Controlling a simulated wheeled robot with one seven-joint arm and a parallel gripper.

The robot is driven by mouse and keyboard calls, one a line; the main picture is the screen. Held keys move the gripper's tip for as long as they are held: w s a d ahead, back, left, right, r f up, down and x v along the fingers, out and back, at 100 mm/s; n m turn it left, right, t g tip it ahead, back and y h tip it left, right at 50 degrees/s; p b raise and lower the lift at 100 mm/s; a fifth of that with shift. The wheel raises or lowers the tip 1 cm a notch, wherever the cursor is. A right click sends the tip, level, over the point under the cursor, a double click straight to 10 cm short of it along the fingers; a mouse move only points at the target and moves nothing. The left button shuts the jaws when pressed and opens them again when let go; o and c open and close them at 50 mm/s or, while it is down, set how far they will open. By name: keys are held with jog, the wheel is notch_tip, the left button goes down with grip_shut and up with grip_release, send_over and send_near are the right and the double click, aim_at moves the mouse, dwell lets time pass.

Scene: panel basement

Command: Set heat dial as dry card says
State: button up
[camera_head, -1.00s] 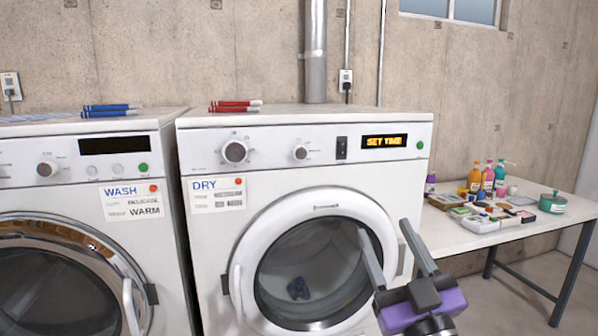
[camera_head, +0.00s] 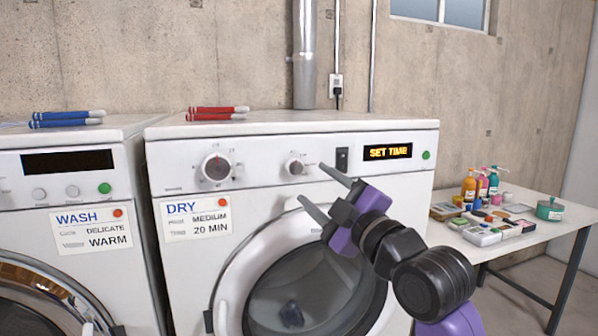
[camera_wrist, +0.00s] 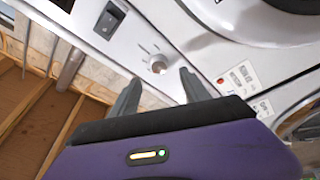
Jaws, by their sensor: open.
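The dry card (camera_head: 196,218) on the dryer front reads MEDIUM and 20 MIN. The dryer panel has a larger dial (camera_head: 216,168) at left and a smaller dial (camera_head: 294,167) right of it. Their markings are too small to read, so I cannot tell which is the heat dial. My gripper (camera_head: 311,181) is open and empty, just in front of the panel by the smaller dial. In the wrist view the smaller dial (camera_wrist: 157,66) shows between the fingertips (camera_wrist: 160,76), apparently untouched.
A black rocker switch (camera_head: 342,160), a lit SET TIME display (camera_head: 388,152) and a green button (camera_head: 426,155) lie right of the dials. The dryer door (camera_head: 262,262) is shut below. The washer (camera_head: 60,168) stands at left, a cluttered table (camera_head: 560,222) at right.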

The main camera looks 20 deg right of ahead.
aim_at(296, 169)
jog(key=p+x, duration=0.1)
jog(key=x, duration=0.6)
jog(key=shift+r, duration=0.1)
jog(key=shift+s, duration=0.1)
grip_shut()
